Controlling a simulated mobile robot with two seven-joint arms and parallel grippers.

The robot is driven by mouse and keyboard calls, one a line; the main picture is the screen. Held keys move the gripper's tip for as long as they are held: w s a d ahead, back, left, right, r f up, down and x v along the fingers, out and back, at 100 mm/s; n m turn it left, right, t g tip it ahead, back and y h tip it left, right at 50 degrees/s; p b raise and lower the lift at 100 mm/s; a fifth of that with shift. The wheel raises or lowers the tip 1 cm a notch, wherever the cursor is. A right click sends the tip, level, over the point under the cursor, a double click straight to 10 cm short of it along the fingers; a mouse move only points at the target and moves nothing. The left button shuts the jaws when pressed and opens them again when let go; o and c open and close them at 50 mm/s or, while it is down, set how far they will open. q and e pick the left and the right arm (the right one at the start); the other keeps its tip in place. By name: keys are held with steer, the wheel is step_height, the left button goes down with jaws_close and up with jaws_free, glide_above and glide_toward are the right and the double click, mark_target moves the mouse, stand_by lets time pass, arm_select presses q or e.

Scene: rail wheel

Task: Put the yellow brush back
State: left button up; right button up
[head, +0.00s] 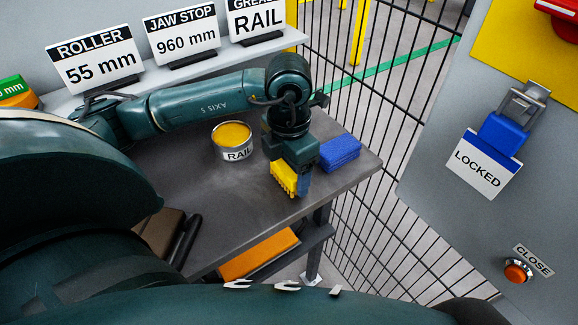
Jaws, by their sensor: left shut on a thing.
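The yellow brush (283,178) is at the fingers of my left gripper (294,181), which points down over the front right part of the grey table (225,196). My left gripper is shut on the brush. The gripper body hides part of it, and I cannot tell whether its lower end touches the table. My right gripper is not in view.
An open tin of yellow grease (232,143) labelled RAIL stands left of the brush. A blue ribbed block (339,153) lies close on the right. Signs (94,65) line the back shelf. A mesh fence (370,150) and a grey panel (440,190) stand at right.

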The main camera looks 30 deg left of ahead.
arm_select(q)
steer(key=shift+f, duration=0.1)
steer(key=o, duration=0.9)
steer(key=shift+o, duration=0.2)
step_height(320, 180, up, 12)
steer(key=shift+s+d, duration=0.1)
stand_by(0.3)
